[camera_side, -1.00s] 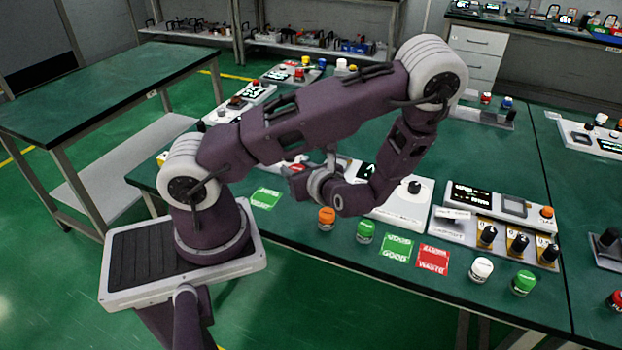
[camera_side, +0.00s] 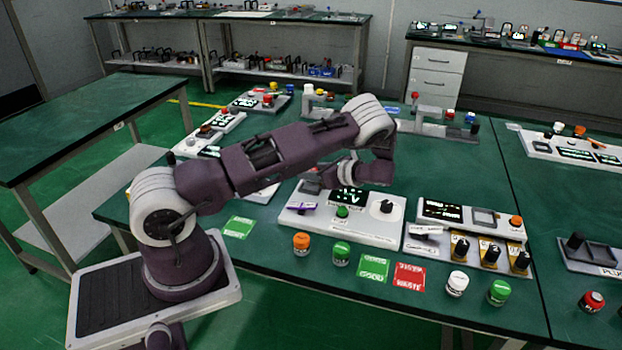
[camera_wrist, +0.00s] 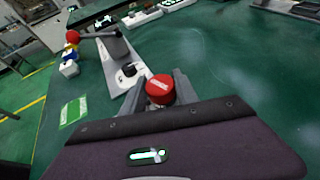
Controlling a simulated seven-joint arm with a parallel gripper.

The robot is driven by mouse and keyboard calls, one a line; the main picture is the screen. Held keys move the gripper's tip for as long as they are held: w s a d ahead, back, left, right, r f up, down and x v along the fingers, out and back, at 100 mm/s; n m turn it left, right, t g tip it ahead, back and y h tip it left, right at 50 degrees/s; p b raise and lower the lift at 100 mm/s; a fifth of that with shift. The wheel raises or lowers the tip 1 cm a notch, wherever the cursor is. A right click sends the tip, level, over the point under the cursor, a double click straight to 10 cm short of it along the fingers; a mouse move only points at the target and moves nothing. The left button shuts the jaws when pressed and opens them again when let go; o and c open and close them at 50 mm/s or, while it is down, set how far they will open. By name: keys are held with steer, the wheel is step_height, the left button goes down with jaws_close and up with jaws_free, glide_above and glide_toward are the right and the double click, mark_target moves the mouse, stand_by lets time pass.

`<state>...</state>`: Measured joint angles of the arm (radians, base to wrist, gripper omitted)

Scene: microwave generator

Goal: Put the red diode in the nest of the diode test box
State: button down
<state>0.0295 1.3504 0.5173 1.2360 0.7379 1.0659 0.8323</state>
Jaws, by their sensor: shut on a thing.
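In the side view the gripper is small and dark behind a white box (camera_side: 365,229), and the diode cannot be made out there. This box has a lit screen, a green button and a black knob. A second white box (camera_side: 465,252) with a screen and a grey square recess stands to its right. I cannot tell which one is the diode test box.
Orange (camera_side: 301,243), green (camera_side: 341,253), white (camera_side: 457,283) and another green cap (camera_side: 498,292) stand along the front edge. Green (camera_side: 373,268) and red (camera_side: 409,277) cards lie between them. A red cap (camera_side: 591,301) is at far right. More devices stand behind.

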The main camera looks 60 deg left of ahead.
steer(key=shift+f, duration=1.05)
steer(key=shift+f, duration=0.15)
steer(key=c, duration=0.9)
jaws_free()
steer(key=shift+c, duration=0.2)
